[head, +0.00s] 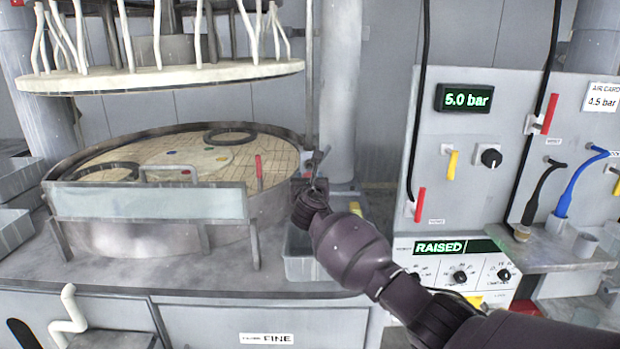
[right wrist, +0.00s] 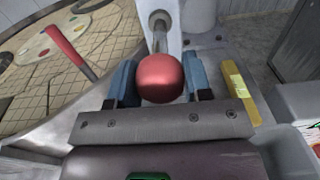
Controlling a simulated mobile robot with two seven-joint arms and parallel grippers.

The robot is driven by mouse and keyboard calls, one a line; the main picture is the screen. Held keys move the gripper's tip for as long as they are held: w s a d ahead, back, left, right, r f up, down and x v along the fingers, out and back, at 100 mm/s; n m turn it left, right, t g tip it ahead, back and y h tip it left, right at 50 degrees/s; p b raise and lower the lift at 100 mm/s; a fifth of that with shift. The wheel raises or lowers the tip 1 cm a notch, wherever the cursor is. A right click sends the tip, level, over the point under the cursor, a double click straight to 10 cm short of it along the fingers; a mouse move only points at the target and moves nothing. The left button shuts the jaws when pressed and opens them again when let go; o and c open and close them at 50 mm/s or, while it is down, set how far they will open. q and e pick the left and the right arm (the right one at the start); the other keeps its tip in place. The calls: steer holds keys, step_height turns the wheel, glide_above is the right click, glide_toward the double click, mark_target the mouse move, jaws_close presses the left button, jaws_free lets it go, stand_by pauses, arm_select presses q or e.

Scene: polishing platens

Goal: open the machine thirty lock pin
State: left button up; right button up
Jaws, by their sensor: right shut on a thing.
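My right gripper (head: 313,180) is at the right rim of the round polishing platen, beside a vertical post. In the right wrist view, its blue-grey fingers (right wrist: 160,88) stand either side of a round red knob (right wrist: 160,78) and are shut on it. The knob sits in front of a pale metal bracket (right wrist: 160,25) and seems to be the lock pin's head; the pin's shaft is hidden. In the head view the gripper hides the knob. My left gripper is not in view.
The platen (head: 215,170) carries dark rings, with a red-handled lever (head: 259,172) at its rim. A raised upper plate (head: 165,77) hangs above. A grey bin (head: 300,262) stands below my gripper. The control panel (head: 480,140) at right reads "5.0 bar" and "RAISED".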

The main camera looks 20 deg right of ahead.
steer(key=shift+a+f, duration=0.15)
steer(key=shift+f, duration=0.05)
steer(key=o, duration=0.9)
steer(key=shift+s, duration=0.1)
steer(key=o, duration=0.4)
steer(key=shift+s+r, duration=0.15)
steer(key=shift+v, duration=5.35)
